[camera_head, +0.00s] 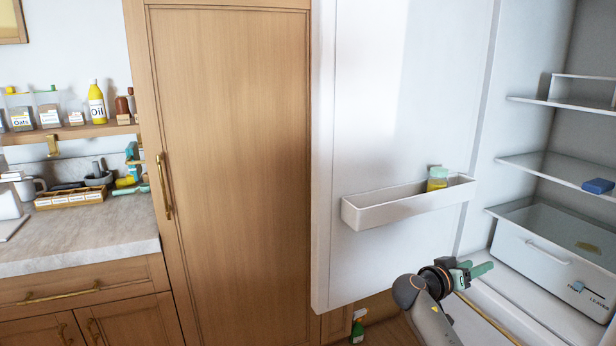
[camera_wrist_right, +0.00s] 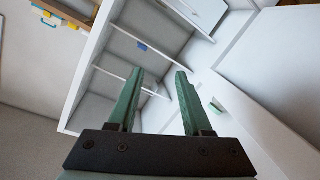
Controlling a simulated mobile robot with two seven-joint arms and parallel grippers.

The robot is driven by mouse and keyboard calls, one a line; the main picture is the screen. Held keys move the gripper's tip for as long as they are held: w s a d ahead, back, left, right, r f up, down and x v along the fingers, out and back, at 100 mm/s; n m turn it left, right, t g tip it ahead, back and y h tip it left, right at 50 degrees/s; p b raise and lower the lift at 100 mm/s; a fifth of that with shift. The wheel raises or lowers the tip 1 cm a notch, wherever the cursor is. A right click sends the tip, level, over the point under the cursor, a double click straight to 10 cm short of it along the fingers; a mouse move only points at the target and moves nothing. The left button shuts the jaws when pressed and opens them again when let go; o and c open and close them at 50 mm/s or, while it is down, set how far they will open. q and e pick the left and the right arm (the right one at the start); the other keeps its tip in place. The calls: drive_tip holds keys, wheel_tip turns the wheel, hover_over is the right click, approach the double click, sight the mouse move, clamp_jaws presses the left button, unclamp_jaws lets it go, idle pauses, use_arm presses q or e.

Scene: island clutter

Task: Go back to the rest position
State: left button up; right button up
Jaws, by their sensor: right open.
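My right gripper (camera_head: 480,269) is low in front of the open fridge, just right of the fridge door's lower part. In the right wrist view its two green fingers (camera_wrist_right: 158,92) stand apart with nothing between them. The fridge door (camera_head: 400,110) stands open, with a white door bin (camera_head: 400,205) that holds a small yellow jar with a pale green lid (camera_head: 437,179). My left gripper is not in the head view.
The fridge has glass shelves (camera_head: 560,170), a blue item (camera_head: 598,186) and a white drawer (camera_head: 550,262). A tall wooden cabinet (camera_head: 235,150) stands left of the door. The counter (camera_head: 90,235) at far left holds a spice tray (camera_head: 70,198), below a shelf of jars and an oil bottle (camera_head: 96,105).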

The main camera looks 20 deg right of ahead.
drive_tip(key=w+a+f+n+t+y, duration=0.3)
drive_tip(key=w+a+n+t+y, duration=0.25)
drive_tip(key=w, duration=0.35)
drive_tip(key=w+a+r+n+t+y, duration=0.4)
drive_tip(key=w+a+n+t+y, duration=0.4)
drive_tip(key=a, duration=0.4)
drive_tip(key=s+a+f+g+y, duration=0.2)
drive_tip(key=s+a+f, duration=0.3)
drive_tip(key=s+f, duration=0.4)
drive_tip(key=s+a+f+g+y, duration=0.15)
drive_tip(key=s+a+f, duration=0.4)
drive_tip(key=f, duration=0.65)
drive_tip(key=s+a+f+g, duration=0.2)
drive_tip(key=s+a+f, duration=0.2)
drive_tip(key=s, duration=0.9)
drive_tip(key=s+a+f+m+g+y, duration=0.1)
drive_tip(key=s+a+f, duration=0.4)
drive_tip(key=s, duration=0.9)
wheel_tip(320, 180, down, 2)
drive_tip(key=shift+f+g+y, duration=0.15)
drive_tip(key=shift+g+y, duration=0.15)
drive_tip(key=shift+g, duration=0.3)
drive_tip(key=shift+s, duration=0.1)
